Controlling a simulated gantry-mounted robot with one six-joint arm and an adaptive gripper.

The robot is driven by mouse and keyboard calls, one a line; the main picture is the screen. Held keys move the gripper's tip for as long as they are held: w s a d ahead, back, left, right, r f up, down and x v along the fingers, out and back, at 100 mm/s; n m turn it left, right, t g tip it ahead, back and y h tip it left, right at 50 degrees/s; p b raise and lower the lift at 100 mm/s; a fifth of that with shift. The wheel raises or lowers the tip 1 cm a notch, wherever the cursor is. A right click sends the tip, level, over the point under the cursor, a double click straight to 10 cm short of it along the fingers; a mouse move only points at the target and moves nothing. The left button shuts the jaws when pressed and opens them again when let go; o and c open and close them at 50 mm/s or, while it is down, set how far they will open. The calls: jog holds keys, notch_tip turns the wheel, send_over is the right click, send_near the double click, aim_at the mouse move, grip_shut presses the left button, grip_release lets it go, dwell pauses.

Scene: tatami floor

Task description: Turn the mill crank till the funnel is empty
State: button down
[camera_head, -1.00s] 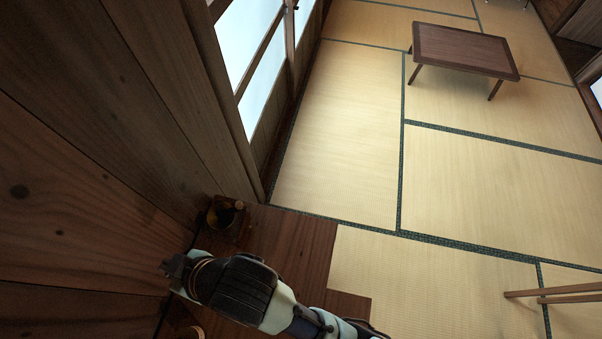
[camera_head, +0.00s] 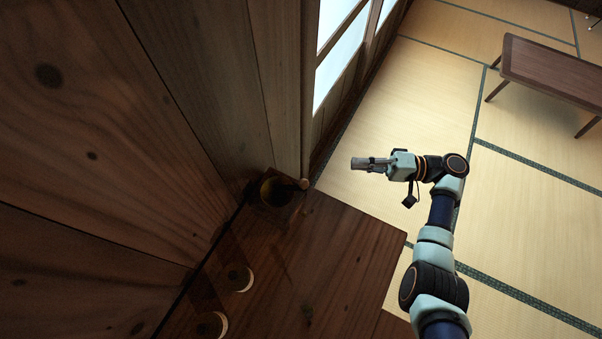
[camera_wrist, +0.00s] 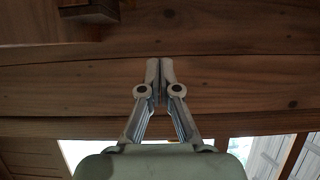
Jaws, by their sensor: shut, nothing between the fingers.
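The mill (camera_head: 258,194) stands at the far end of the dark wooden counter, against the plank wall. Its round, brassy funnel (camera_head: 276,189) is open at the top; the inside is shadowed, and I cannot tell how much it holds. A small pale wooden knob (camera_head: 304,184), apparently the crank's handle, shows at the funnel's right side. My gripper (camera_head: 355,163) is to the right of the knob, apart from it in the picture, pointing left. In the wrist view my gripper (camera_wrist: 160,65) has its fingertips together with nothing between them.
Two round, pale-rimmed things (camera_head: 240,279) (camera_head: 212,325) sit on the near left of the counter (camera_head: 330,255). The plank wall (camera_head: 110,150) closes off the left side. A low table (camera_head: 555,70) stands on the tatami at the back right. The counter's right part is clear.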

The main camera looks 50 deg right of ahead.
jog(key=w+a, duration=0.6)
jog(key=a, duration=0.4)
jog(key=shift+a+r+p, duration=0.1)
jog(key=shift+p, duration=0.4)
